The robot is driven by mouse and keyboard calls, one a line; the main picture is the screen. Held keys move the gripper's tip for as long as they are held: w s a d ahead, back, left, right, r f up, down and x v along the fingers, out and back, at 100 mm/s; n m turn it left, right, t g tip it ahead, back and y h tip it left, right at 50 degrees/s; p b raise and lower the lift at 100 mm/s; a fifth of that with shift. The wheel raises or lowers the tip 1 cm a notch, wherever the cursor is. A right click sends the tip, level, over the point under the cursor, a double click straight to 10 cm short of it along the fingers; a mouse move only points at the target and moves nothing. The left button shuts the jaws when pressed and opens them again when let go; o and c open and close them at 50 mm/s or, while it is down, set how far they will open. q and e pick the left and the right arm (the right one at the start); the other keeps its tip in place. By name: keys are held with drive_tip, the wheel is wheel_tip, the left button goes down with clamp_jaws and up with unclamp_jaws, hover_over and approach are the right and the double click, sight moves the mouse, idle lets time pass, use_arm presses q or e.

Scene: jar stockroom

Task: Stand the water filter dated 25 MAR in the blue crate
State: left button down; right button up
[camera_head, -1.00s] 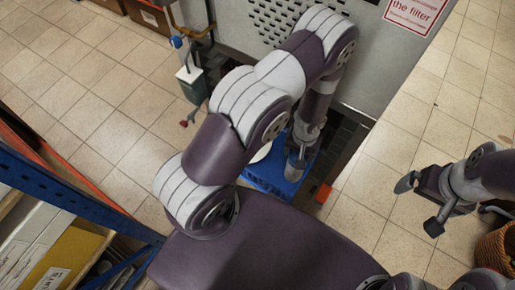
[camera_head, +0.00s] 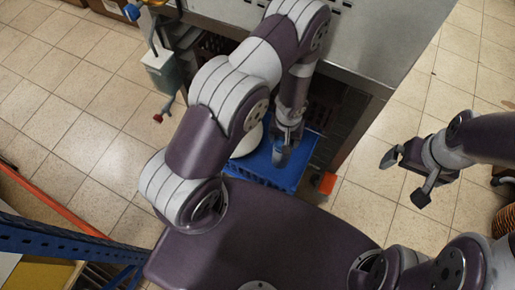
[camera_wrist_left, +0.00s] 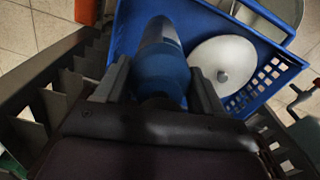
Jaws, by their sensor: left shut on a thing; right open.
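The blue crate (camera_head: 262,173) sits ahead of me in the head view, partly hidden by my left arm. My left gripper (camera_head: 287,138) is over the crate. In the left wrist view, my left gripper (camera_wrist_left: 160,82) is shut on a bluish cylinder, the water filter (camera_wrist_left: 160,50), which points down into the blue crate (camera_wrist_left: 215,25). I cannot read a date on it, nor tell whether its lower end touches the crate floor. My right gripper (camera_head: 404,178) is open and empty over the floor at right.
A round white thing (camera_wrist_left: 222,65) is in the crate beside the filter. A grey metal cabinet (camera_head: 375,40) stands behind the crate. An orange object (camera_head: 327,183) is at the crate's right. A blue rack (camera_head: 50,238) is at left.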

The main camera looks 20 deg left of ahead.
use_arm(q)
drive_tip(key=shift+f+b, duration=2.6)
drive_tip(key=shift+f, duration=2.15)
drive_tip(key=shift+c, duration=0.6)
unclamp_jaws()
drive_tip(key=shift+r, duration=0.1)
